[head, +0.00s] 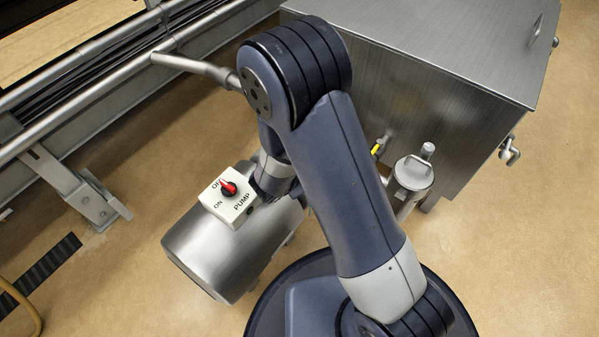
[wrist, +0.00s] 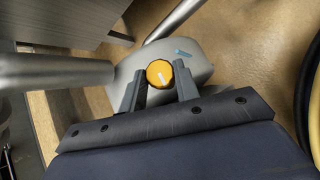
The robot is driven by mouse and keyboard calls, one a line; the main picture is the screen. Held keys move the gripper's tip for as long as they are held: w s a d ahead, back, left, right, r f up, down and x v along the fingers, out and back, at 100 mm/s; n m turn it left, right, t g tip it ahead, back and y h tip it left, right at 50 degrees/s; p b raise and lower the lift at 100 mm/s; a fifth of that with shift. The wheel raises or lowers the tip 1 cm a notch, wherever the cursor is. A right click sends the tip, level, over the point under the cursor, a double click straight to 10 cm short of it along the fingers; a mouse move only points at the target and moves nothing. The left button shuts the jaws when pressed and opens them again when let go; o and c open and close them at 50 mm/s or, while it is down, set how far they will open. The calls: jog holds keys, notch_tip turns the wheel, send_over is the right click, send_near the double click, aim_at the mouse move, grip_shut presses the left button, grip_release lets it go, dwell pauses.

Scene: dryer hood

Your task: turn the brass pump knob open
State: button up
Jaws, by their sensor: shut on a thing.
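The brass knob (wrist: 160,74) is a round yellow-orange knob with a pale pointer line on its face, on a grey housing (wrist: 203,73) in the wrist view. A short blue mark (wrist: 183,53) lies on the housing above and right of the knob. The two fingers of my gripper (wrist: 161,79) stand on either side of the knob and are shut on it. In the head view my arm's end reaches down beside the steel pump (head: 215,250), and the brass knob and fingertips are hidden there.
A white box with a red switch (head: 228,187), lettered PUMP, OFF and ON, sits on the pump close to my wrist. A steel cabinet (head: 450,110) and a lidded canister (head: 413,173) stand right. Rails and pipes (head: 100,85) run left. Open floor (head: 500,260) lies at lower right.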

dwell(0.4)
jog(key=o, duration=1)
jog(key=p+v, duration=0.5)
jog(key=v, duration=0.6)
jog(key=shift+f, duration=0.1)
jog(key=shift+d+f, duration=0.1)
jog(key=shift+f, duration=0.05)
